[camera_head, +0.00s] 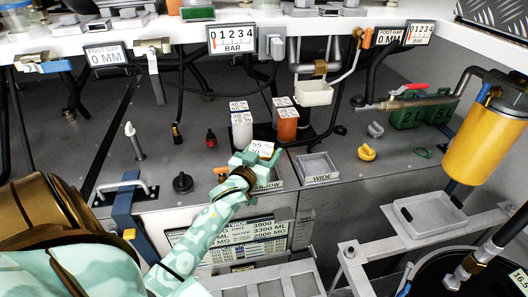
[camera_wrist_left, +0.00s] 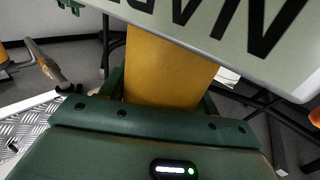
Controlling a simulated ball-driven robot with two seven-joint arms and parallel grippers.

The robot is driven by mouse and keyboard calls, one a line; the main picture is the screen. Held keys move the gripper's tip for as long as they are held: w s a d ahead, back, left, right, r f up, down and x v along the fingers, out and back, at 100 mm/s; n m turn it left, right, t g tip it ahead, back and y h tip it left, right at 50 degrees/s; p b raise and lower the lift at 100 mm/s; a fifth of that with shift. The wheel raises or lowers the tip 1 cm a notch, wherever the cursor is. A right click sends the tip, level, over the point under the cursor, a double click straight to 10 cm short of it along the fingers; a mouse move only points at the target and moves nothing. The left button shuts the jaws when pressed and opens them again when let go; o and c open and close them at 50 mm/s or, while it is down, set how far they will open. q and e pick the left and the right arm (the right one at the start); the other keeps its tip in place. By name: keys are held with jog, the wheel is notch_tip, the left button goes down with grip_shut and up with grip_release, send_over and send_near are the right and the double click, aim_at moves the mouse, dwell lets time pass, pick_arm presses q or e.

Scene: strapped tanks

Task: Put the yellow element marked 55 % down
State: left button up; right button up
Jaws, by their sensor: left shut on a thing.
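The yellow element (camera_wrist_left: 170,68) fills the space between my dark green fingers in the left wrist view. In the head view its pale top label, reading 55 % (camera_head: 259,148), shows just past my left gripper (camera_head: 247,160). My left gripper is shut on it. The grey tray lettered NARROW (camera_head: 268,186) lies at the gripper, partly hidden by it. Its big-lettered plate (camera_wrist_left: 230,35) crosses the top of the wrist view, close to the element. I cannot tell whether the element touches the tray floor. My right gripper is not in view.
An empty tray marked WIDE (camera_head: 317,178) lies to the right. A white element (camera_head: 242,132) and an orange one (camera_head: 287,127) stand behind. A yellow knob (camera_head: 367,152), a black knob (camera_head: 182,182) and a large yellow tank (camera_head: 482,145) are around. A white shelf (camera_head: 180,32) overhangs the back.

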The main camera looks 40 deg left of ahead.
pick_arm(q)
jog(key=o, duration=1.3)
jog(key=v, duration=1.2)
jog(key=shift+b, duration=0.4)
